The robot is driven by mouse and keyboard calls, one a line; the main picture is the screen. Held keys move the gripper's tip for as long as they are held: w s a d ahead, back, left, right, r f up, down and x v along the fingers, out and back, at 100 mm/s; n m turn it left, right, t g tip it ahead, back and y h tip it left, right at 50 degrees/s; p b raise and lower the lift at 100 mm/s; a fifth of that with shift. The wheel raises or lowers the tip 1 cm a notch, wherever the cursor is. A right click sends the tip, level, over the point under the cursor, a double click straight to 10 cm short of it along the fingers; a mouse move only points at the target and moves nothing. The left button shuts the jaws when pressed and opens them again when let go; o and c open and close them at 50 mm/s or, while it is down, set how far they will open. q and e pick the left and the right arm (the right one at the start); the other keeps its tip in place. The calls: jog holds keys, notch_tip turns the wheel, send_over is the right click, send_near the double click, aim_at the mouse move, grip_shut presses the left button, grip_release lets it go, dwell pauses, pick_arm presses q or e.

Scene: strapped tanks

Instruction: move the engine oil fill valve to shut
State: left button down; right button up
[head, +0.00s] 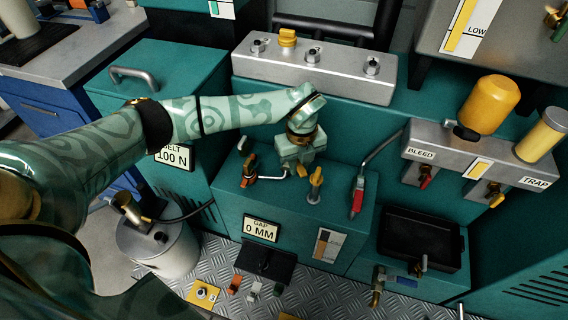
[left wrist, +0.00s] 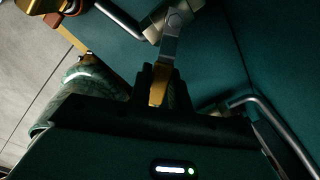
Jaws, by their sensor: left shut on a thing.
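The lever runs up from the fingers to a brass valve body (left wrist: 172,18). In the head view a brass-yellow valve part (head: 316,180) shows just right of the gripper. The fingertips are hard to make out there. No label naming the engine oil fill valve is readable. My right gripper is not in view.
An orange-handled valve (head: 248,172) is close on the left. A red-handled lever (head: 357,196) and its pipe are on the right. The BLEED and TRAP unit (head: 447,146) stands further right. A black tray (head: 420,240) is below it. A grey knob panel (head: 310,68) lies behind.

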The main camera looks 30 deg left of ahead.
pick_arm(q)
jog(key=shift+w+d+r+n+p, duration=0.25)
jog(key=shift+w+n+p, duration=0.15)
jog(key=shift+n, duration=0.4)
jog(key=shift+w+d+n, duration=0.1)
jog(key=shift+w+n, duration=0.15)
jog(key=shift+n, duration=0.35)
jog(key=shift+w+f+n, duration=0.2)
jog(key=shift+n, duration=0.3)
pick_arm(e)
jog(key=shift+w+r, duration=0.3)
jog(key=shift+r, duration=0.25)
pick_arm(q)
jog(key=shift+d, duration=0.1)
jog(key=shift+w+r+n+p, duration=0.1)
jog(key=shift+w+n+p, duration=0.15)
jog(key=shift+n+p, duration=0.2)
jog(key=w+n, duration=0.1)
jog(key=n, duration=0.1)
jog(key=shift+w+d+n, duration=0.1)
jog(key=shift+w+n, duration=0.05)
jog(key=shift+n, duration=0.2)
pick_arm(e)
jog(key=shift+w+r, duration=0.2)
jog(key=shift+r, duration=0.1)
